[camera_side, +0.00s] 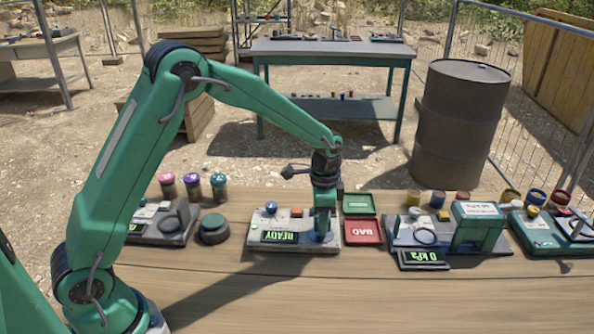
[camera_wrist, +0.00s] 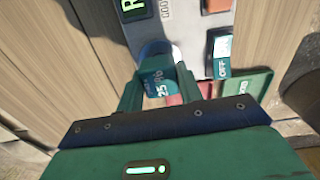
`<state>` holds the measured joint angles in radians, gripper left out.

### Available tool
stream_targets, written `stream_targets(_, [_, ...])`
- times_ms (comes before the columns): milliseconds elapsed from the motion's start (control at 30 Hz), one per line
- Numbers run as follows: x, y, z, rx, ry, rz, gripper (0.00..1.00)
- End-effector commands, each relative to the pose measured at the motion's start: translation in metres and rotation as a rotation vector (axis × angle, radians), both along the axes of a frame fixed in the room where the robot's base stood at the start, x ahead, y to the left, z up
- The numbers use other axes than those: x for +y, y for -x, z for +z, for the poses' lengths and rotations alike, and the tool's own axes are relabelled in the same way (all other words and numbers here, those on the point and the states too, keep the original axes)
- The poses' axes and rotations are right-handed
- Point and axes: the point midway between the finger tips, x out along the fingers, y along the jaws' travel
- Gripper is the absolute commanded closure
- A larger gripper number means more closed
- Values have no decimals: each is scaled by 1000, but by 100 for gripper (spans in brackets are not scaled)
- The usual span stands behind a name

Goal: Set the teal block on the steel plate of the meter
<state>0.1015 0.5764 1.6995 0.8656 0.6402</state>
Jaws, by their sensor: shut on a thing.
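The meter (camera_side: 257,246) is a grey box on the wooden bench with a lit READY display (camera_side: 281,237). My gripper (camera_side: 322,234) is over its right part, pointing down. In the wrist view, my gripper (camera_wrist: 160,88) is shut on the teal block (camera_wrist: 158,86), which carries pale markings, with one finger on each side. The round steel plate (camera_wrist: 155,48) shows just past the block, partly covered by it. Whether the block touches the plate cannot be told. In the side view the fingers largely hide the block.
A green GOOD tray (camera_side: 359,203) and a red BAD tray (camera_side: 363,232) lie right of the meter. A pressure device (camera_side: 478,228) stands farther right. A dark green round knob (camera_side: 213,228) and several capped jars (camera_side: 193,185) are left. The bench front is clear.

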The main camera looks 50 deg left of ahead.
Motion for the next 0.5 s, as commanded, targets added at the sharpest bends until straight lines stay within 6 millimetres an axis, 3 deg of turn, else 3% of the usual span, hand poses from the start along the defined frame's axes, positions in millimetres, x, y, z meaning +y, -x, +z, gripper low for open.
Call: stream_targets(500, [0,0,-7,0,0,0,87])
